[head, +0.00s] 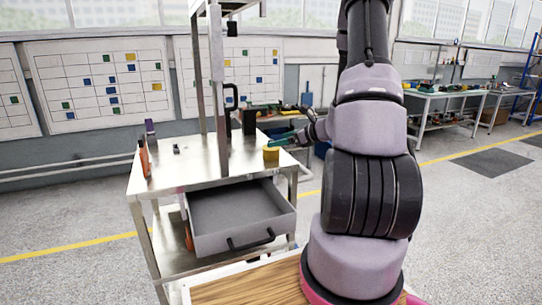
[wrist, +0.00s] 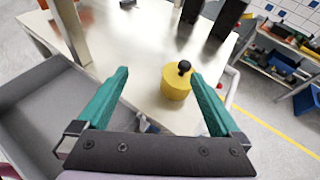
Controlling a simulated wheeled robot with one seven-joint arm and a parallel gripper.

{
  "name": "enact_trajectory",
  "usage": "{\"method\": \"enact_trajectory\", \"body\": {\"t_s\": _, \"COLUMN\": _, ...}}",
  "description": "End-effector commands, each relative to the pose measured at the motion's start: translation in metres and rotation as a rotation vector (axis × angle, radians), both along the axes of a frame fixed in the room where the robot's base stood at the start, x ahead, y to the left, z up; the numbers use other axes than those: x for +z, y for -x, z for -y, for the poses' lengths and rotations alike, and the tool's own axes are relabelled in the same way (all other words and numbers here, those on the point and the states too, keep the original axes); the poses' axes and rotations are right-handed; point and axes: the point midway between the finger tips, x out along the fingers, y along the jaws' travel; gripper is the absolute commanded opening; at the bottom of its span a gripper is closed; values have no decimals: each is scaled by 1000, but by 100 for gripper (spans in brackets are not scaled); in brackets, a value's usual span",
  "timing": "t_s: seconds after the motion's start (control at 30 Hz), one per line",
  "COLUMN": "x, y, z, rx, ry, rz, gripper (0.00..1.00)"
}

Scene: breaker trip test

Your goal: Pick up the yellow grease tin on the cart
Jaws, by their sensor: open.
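The yellow grease tin (head: 271,153) stands upright on the metal top of the cart (head: 195,172), near its right edge. In the wrist view the tin (wrist: 174,84) has a small black knob on top and sits beyond and between the fingertips, closer to the right one. My gripper (wrist: 158,75) is open and empty, with teal fingers spread apart. In the head view my gripper (head: 283,141) is beside the tin at its right; whether they touch cannot be told.
An open, empty grey drawer (head: 238,212) juts from the cart's front. A metal post (head: 217,90) and black upright pieces (head: 249,121) stand on the cart top behind the tin. An orange tool (head: 144,158) is at the left edge. A workbench (head: 445,95) stands far right.

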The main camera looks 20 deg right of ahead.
Motion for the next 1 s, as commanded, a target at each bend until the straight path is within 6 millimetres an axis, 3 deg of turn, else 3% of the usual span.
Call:
{"method": "enact_trajectory", "body": {"t_s": 0.1, "x": -25, "y": -2, "z": 25, "rx": -110, "ry": -53, "rz": -28, "gripper": 100}}
{"method": "enact_trajectory", "body": {"t_s": 0.2, "x": -34, "y": -6, "z": 32, "rx": -148, "ry": -68, "rz": -36, "gripper": 100}}
{"method": "enact_trajectory", "body": {"t_s": 1.0, "x": -75, "y": -91, "z": 1, "rx": -150, "ry": -69, "rz": -36, "gripper": 100}}
